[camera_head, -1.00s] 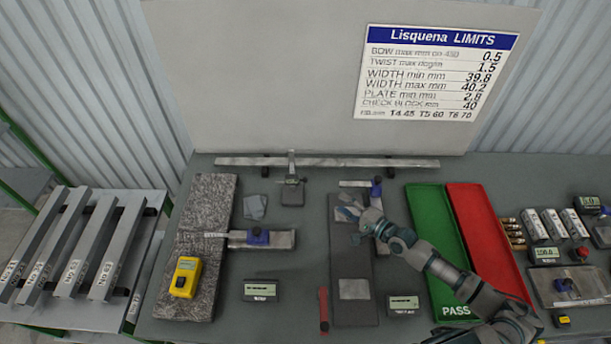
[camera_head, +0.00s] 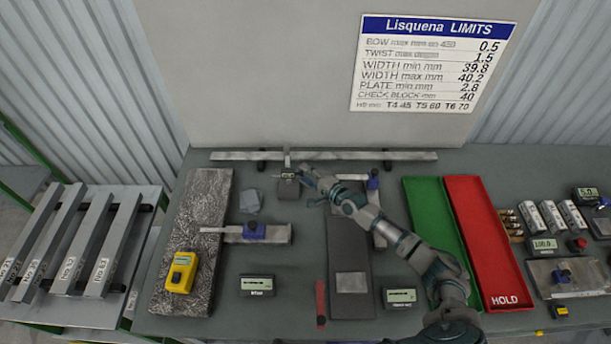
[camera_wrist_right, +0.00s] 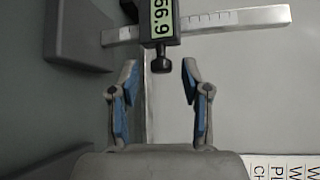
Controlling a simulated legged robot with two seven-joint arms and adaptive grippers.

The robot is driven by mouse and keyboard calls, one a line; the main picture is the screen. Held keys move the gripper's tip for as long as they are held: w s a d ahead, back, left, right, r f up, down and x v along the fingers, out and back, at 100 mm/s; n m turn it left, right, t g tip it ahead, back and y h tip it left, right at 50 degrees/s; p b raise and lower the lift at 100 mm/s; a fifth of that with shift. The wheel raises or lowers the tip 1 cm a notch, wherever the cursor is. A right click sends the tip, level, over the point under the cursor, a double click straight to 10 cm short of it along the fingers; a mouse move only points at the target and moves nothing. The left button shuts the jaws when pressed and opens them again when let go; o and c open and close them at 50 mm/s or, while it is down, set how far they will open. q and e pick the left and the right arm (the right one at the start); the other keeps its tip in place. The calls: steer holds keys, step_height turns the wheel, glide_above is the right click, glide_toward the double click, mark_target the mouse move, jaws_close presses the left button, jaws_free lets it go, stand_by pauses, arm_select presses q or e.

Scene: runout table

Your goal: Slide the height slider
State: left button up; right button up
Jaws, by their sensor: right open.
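The height gauge stands at the back of the table, its dark base (camera_head: 289,190) in front of a long metal bar. In the wrist view its pale scale beam (camera_wrist_right: 235,19) runs across, with the base (camera_wrist_right: 85,30) at left. The dark height slider (camera_wrist_right: 158,18) sits on the beam, its display reading 56.9, with a small dark knob (camera_wrist_right: 161,58) pointing toward my gripper. My right gripper (camera_head: 304,178) is at the gauge. In the wrist view it is open (camera_wrist_right: 160,72), with the knob between its fingertips and gaps on both sides. My left gripper is not in view.
The long metal bar (camera_head: 345,155) lies behind the gauge on supports. A caliper with a blue slider (camera_head: 253,231) is at front left, near a granite plate (camera_head: 200,215). Green (camera_head: 425,215) and red (camera_head: 480,235) trays lie right of my arm.

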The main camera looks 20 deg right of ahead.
steer(key=shift+d, duration=0.2)
steer(key=shift+a, duration=0.15)
steer(key=c, duration=0.4)
steer(key=shift+a, duration=0.25)
steer(key=c, duration=0.4)
steer(key=shift+a, duration=0.2)
jaws_close()
step_height(320, 180, down, 4)
steer(key=b, duration=0.3)
steer(key=shift+r, duration=0.45)
steer(key=o, duration=0.8)
jaws_free()
steer(key=shift+s+a, duration=0.1)
steer(key=shift+a, duration=0.1)
steer(key=shift+d, duration=0.1)
steer(key=v, duration=1.1)
steer(key=shift+f, duration=0.1)
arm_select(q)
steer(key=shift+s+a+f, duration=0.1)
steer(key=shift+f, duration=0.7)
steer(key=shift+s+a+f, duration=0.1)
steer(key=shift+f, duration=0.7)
arm_select(e)
steer(key=shift+s+d, duration=0.1)
steer(key=shift+s, duration=0.3)
